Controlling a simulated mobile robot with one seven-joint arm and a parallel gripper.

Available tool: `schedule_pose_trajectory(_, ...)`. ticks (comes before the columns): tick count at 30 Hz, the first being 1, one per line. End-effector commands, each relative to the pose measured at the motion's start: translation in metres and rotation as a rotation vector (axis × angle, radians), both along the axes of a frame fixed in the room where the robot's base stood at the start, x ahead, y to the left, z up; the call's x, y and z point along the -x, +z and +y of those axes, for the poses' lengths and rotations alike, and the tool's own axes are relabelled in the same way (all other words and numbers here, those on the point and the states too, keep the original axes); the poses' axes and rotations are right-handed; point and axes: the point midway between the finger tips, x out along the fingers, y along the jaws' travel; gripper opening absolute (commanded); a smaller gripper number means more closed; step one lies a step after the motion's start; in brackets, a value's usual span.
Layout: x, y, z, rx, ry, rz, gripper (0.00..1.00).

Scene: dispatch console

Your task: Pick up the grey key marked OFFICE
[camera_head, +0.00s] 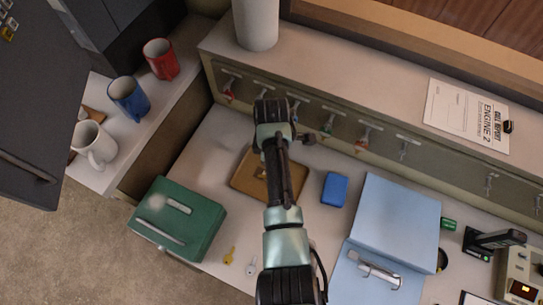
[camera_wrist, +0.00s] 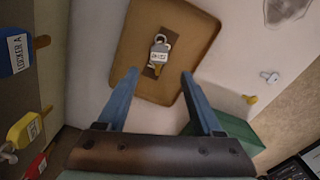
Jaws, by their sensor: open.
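A key with a grey tag (camera_wrist: 158,53) lies on a dark patch in the brown tray (camera_wrist: 190,20) in the wrist view. Its small white label appears upside down and is too blurred to read surely. My gripper (camera_wrist: 158,74) is open and empty, its two blue fingers apart. The fingertips reach over the tray's near part, and the key lies between and beyond them in the picture. In the head view my arm covers much of the tray (camera_head: 242,180) and hides the key.
A green box (camera_head: 178,218) stands left of the tray, with loose brass (camera_head: 230,256) and silver (camera_head: 251,266) keys nearby. A blue block (camera_head: 335,189) and light-blue binder (camera_head: 395,220) are right. Tagged keys hang behind, including a blue LOCKER A tag (camera_wrist: 18,52).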

Motion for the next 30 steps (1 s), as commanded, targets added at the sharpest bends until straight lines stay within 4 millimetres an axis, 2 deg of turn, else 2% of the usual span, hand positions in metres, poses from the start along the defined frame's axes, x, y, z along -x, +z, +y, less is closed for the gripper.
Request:
schedule_pose_trajectory(1, 0.000, -0.009, 0.000, 0.000, -0.001, -0.001, 0.68)
schedule_pose_trajectory(18, -0.001, -0.072, 0.000, 0.000, -0.002, -0.002, 0.68)
schedule_pose_trajectory(23, -0.001, -0.080, 0.000, -0.001, -0.002, -0.004, 0.68)
schedule_pose_trajectory(30, -0.001, -0.080, 0.000, -0.001, -0.002, -0.004, 0.68)
